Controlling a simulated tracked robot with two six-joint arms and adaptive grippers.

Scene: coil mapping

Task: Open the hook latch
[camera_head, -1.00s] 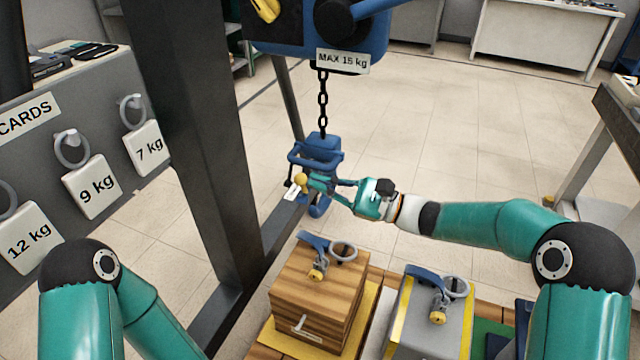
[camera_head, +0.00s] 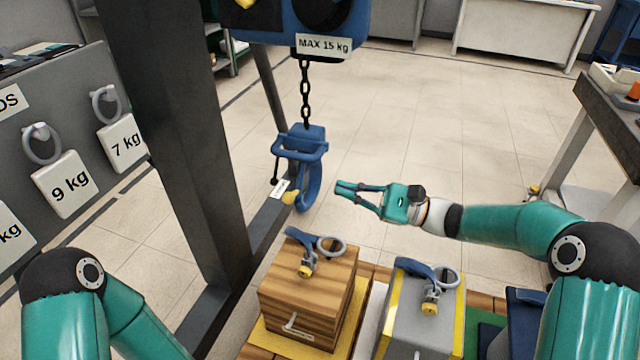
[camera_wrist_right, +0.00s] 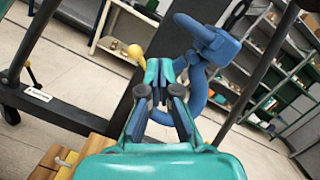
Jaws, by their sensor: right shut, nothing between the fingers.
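A blue hook (camera_head: 308,190) hangs on a black chain under the hoist. It also shows in the right wrist view (camera_wrist_right: 218,100). The hook's yellow-knobbed latch (camera_head: 290,197) sticks out at its left side. In the right wrist view the yellow knob (camera_wrist_right: 135,52) is just left of my fingers; I cannot tell the latch's exact angle. My right gripper (camera_head: 340,189) is shut and empty, just right of the hook and apart from it in the head view. My left arm is at the lower left; its gripper is out of view.
Below the hook stand a wooden crate (camera_head: 308,288) and a grey-yellow block (camera_head: 425,315), both with ring handles. A dark steel post (camera_head: 190,150) stands left of the hook. A grey panel with weight cards (camera_head: 62,184) is at the left.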

